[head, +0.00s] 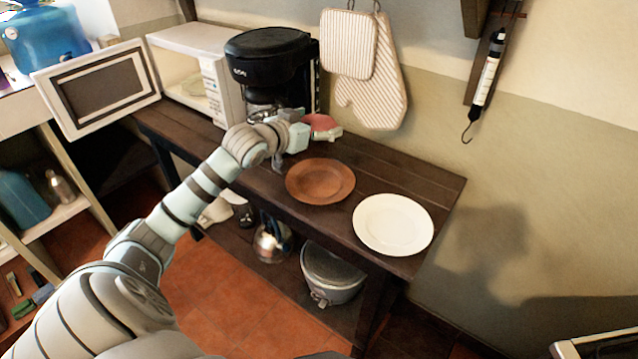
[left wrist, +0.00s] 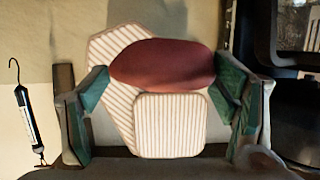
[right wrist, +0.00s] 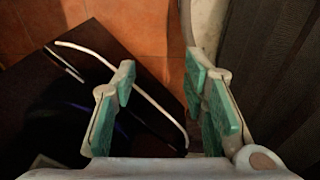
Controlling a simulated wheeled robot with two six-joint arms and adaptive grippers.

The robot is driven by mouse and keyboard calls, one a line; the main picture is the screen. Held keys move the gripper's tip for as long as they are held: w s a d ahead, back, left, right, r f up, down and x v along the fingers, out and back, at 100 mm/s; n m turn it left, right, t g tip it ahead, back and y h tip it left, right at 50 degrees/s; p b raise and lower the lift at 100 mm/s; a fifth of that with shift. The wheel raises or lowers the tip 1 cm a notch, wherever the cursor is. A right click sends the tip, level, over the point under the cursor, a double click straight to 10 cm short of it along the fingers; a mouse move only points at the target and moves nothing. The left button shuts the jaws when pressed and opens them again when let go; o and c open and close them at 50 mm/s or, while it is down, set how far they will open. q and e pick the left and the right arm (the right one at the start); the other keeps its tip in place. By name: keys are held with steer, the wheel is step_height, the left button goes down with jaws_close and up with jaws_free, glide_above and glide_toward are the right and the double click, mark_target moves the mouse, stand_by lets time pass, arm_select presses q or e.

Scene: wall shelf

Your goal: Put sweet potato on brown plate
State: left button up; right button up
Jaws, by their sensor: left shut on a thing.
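The sweet potato (head: 322,123) is reddish and held above the dark table, behind the brown plate (head: 320,181) and in front of the hanging oven mitt. My left gripper (head: 318,132) is shut on it. In the left wrist view the sweet potato (left wrist: 162,65) lies crosswise between the green finger pads of my left gripper (left wrist: 165,85). The brown plate is empty and flat on the table, left of the white plate. My right gripper (right wrist: 160,95) shows only in the right wrist view, open and empty.
The white plate (head: 392,224) is near the table's right end. A black coffee maker (head: 268,65) stands close behind my left gripper. An open microwave (head: 195,72) is at the left. A pot (head: 333,272) sits on the lower shelf.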

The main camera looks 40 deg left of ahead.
mark_target(317, 186)
arm_select(q)
step_height(317, 186, down, 16)
steer(key=b, duration=0.3)
steer(key=shift+r, duration=0.3)
steer(key=o, duration=1.4)
